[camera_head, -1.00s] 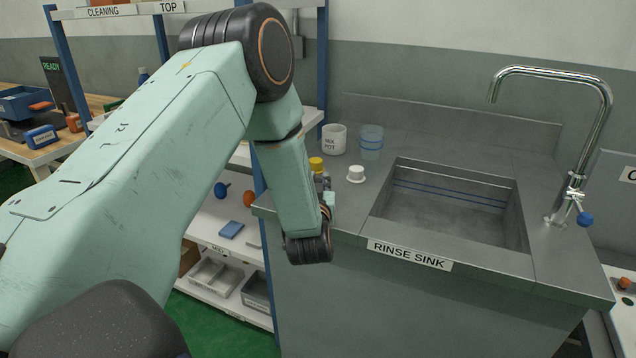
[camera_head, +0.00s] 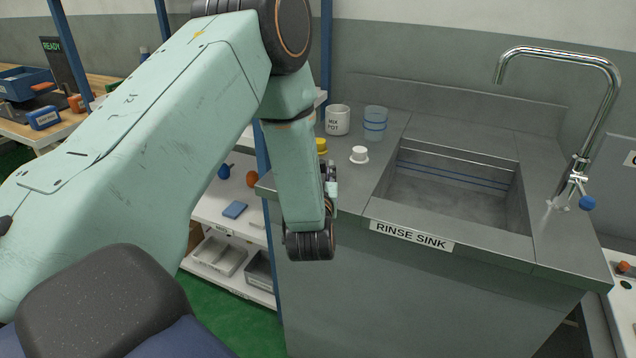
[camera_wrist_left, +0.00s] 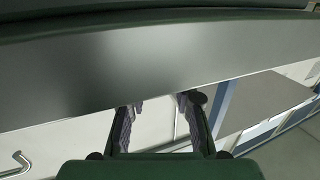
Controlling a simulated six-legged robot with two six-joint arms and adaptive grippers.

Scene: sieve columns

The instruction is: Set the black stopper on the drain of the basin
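The basin is the grey rinse sink (camera_head: 515,218) set in a metal counter on the right of the head view. Its floor shows only in part, and I see no drain there. I cannot make out a black stopper in either view. My left gripper (camera_head: 331,185) is at the counter's front left edge, mostly hidden behind my forearm in the head view. In the left wrist view the left gripper (camera_wrist_left: 160,103) has its two fingers apart with nothing seen between them. A wide grey metal surface fills the upper part of that view. My right gripper does not show.
On the counter stand a white pot (camera_head: 337,120), a clear blue-banded beaker (camera_head: 375,124), a small white knobbed piece (camera_head: 359,155) and a yellow-capped item (camera_head: 321,146). A tall curved faucet (camera_head: 607,95) rises right of the sink. A blue-posted shelf (camera_head: 225,205) stands left.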

